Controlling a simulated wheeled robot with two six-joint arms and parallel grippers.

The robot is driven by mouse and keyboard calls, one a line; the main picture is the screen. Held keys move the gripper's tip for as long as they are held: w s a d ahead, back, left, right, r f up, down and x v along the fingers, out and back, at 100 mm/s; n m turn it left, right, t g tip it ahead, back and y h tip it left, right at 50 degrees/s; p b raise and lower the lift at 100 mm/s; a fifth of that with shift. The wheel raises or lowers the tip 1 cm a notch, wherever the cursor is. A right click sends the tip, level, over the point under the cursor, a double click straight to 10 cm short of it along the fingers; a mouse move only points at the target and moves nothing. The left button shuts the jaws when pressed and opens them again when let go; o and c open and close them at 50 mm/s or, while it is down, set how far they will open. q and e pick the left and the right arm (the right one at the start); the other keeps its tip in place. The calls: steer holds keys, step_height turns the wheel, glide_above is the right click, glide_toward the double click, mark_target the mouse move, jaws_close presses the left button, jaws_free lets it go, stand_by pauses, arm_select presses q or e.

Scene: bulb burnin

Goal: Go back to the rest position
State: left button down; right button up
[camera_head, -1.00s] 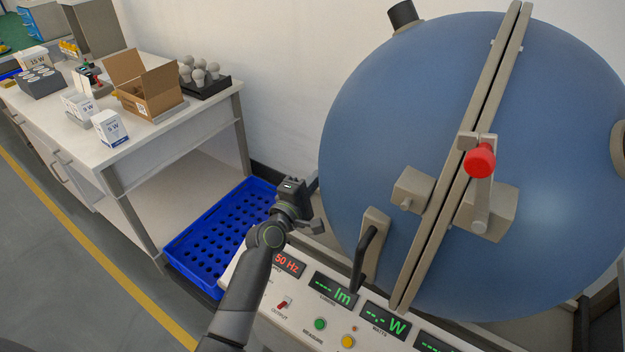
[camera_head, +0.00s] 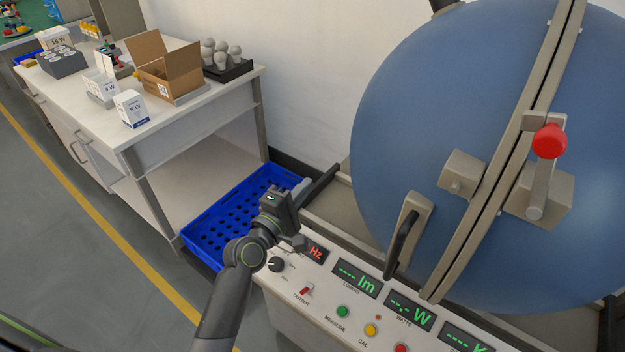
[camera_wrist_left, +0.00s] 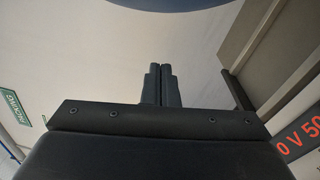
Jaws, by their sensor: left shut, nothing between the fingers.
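My left gripper (camera_head: 300,190) shows in the head view above the left end of the instrument panel, in front of the blue crate. In the left wrist view its two fingers (camera_wrist_left: 161,85) are together with nothing between them. My right gripper is not in either view. The big blue sphere (camera_head: 440,130) stands at the right, with its two flanges meeting at a tilted seam. A red-knobbed latch (camera_head: 549,141) sits on the seam.
The instrument panel (camera_head: 322,284) has lit displays, a switch and coloured buttons. A blue perforated crate (camera_head: 215,221) stands on the floor beside it. A white bench (camera_head: 180,110) at the left holds an open cardboard box (camera_head: 170,75), small cartons and several bulbs (camera_head: 222,50). The floor at lower left is clear.

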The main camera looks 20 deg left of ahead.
arm_select(q)
steer(key=s+a+f+m+g+y, duration=0.2)
steer(key=s+a+f+m+g, duration=0.2)
steer(key=s+f+m+g, duration=0.55)
steer(key=s+a+f+m+g+y, duration=0.25)
steer(key=s+a, duration=0.25)
steer(key=s, duration=0.7)
steer(key=s+a+f+m+g+y, duration=0.2)
steer(key=s+a+m+y, duration=0.15)
steer(key=s, duration=0.85)
step_height(320, 180, down, 25)
steer(key=a+g+h, duration=0.1)
steer(key=a, duration=0.1)
steer(key=s+d+f+g, duration=0.1)
steer(key=s+f, duration=1.3)
steer(key=shift+s+d+f+m+g+h, duration=0.2)
steer(key=shift+s+f+m+g+h, duration=0.1)
steer(key=shift+s+f+m, duration=0.1)
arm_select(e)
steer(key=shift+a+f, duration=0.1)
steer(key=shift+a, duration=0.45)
